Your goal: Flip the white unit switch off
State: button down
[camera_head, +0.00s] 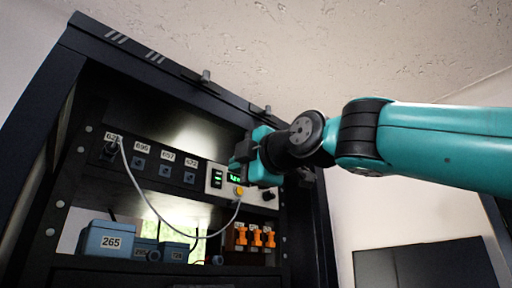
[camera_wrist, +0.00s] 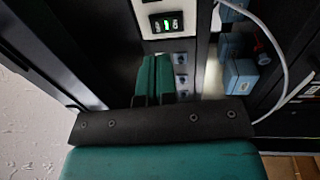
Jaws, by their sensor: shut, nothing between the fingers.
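In the wrist view the white unit (camera_wrist: 144,20) is at the top, with a black switch plate (camera_wrist: 157,22) bearing a green light and small white markings. I cannot tell the switch's position. My gripper (camera_head: 240,156) is in front of the rack, near the unit's upper edge. In the wrist view its teal fingers (camera_wrist: 153,72) are together and empty, apart from the switch in the picture.
A white cable (camera_head: 135,185) loops from a left socket towards the unit. Several labelled sockets (camera_head: 165,170) line the panel. Blue boxes (camera_head: 108,242) and orange connectors (camera_head: 255,238) are on the shelf below. The dark rack frame (camera_head: 190,75) surrounds everything.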

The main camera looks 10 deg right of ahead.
aim_at(217, 173)
jog(key=p+x, duration=0.2)
jog(key=x, duration=0.2)
jog(key=shift+w+a+r, duration=0.2)
jog(key=shift+w+a, duration=0.05)
jog(key=shift+w, duration=0.05)
jog(key=shift+w+a+f+p, duration=0.1)
jog(key=shift+w+a+p, duration=0.25)
jog(key=shift+w+p, duration=0.15)
jog(key=shift+w, duration=0.1)
